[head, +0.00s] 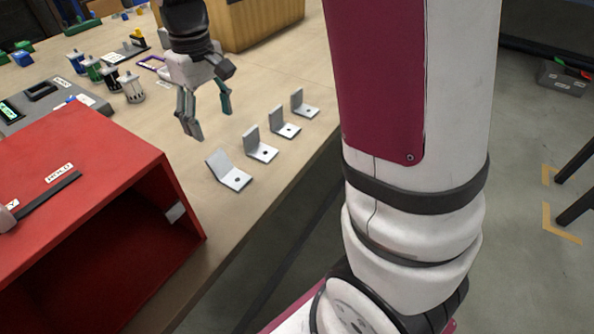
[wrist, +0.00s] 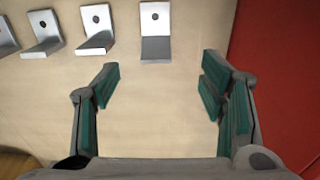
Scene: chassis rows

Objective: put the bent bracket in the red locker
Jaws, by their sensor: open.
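The bent bracket (head: 228,171) lies on the bench at the near end of a row of grey brackets. Its upright leans outward, wider than the squarer uprights of the others. In the wrist view, the bent bracket (wrist: 155,32) is at top centre, ahead of the fingertips. My gripper (head: 208,120) is open and empty above the bench, just left of the row; its spread fingers also show in the wrist view (wrist: 160,80). The red locker (head: 85,150) stands at the left with its dark open side facing the lower right. The locker's red side (wrist: 285,65) shows at right in the wrist view.
Other brackets (head: 262,146) stand in line behind the bent one, near the bench's right edge. Labelled cylinders (head: 132,88) and a grey tray (head: 45,98) sit at the back left. A wooden box (head: 255,22) is behind my gripper.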

